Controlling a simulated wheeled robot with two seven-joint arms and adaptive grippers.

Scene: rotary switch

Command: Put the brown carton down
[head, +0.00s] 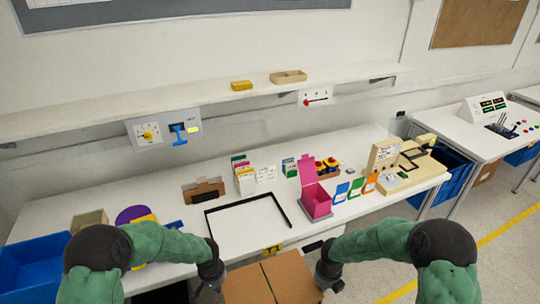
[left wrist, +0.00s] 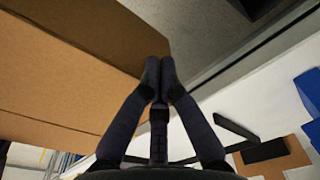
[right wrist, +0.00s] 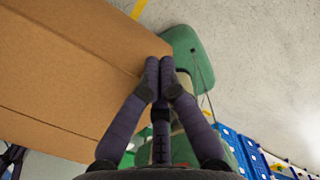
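The brown carton (head: 285,278) is at the bottom middle of the head view, in front of the table edge, its lower part cut off. My left gripper (head: 212,282) is at its left side and my right gripper (head: 328,274) at its right side. In the left wrist view the carton (left wrist: 75,75) fills the upper left, and the closed fingertips (left wrist: 160,72) meet at its edge. In the right wrist view the carton (right wrist: 70,75) lies left of the closed fingertips (right wrist: 160,70). No carton part shows between either finger pair; firm contact cannot be told.
The white table (head: 150,190) runs behind the carton. A black-framed area (head: 245,230) on it is empty, near a yellow T1 label (head: 272,249). A pink box (head: 316,200) stands to its right, a blue bin (head: 32,268) at far left.

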